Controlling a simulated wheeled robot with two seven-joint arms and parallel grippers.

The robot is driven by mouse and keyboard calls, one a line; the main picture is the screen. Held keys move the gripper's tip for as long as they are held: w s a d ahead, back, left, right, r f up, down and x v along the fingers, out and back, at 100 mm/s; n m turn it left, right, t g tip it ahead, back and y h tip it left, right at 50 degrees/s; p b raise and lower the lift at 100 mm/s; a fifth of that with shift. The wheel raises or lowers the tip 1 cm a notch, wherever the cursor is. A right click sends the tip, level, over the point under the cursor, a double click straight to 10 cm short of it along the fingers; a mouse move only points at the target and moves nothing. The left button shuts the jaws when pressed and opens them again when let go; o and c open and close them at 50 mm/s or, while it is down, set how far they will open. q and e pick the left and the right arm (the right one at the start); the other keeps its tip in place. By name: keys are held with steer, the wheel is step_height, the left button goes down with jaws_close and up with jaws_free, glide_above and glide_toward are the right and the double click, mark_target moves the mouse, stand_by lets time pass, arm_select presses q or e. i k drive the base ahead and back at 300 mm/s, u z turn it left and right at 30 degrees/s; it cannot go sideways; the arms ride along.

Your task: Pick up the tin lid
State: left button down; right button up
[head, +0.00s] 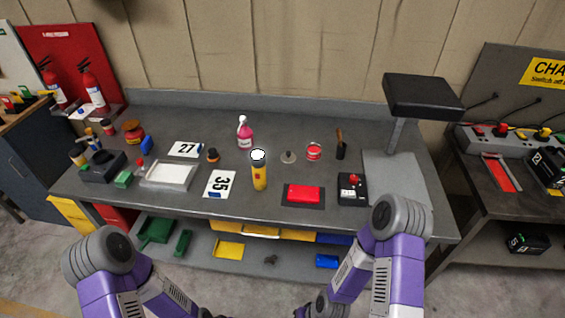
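A small round grey disc with a knob (289,156) lies flat near the middle of the grey workbench (340,118); it looks like the tin lid, but it is small and I cannot be sure. Just right of it stands a short red and white tin (313,152), apart from it.
A yellow bottle (259,172) stands front left of the disc and a pink bottle (244,134) behind left. A red block on a dark mat (303,195) and a black control box (352,189) lie in front. A black-topped stand (397,134) rises at right.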

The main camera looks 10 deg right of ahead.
mark_target(288, 157)
steer(key=u, duration=1.65)
steer(key=i, duration=0.95)
steer(key=z, duration=1.6)
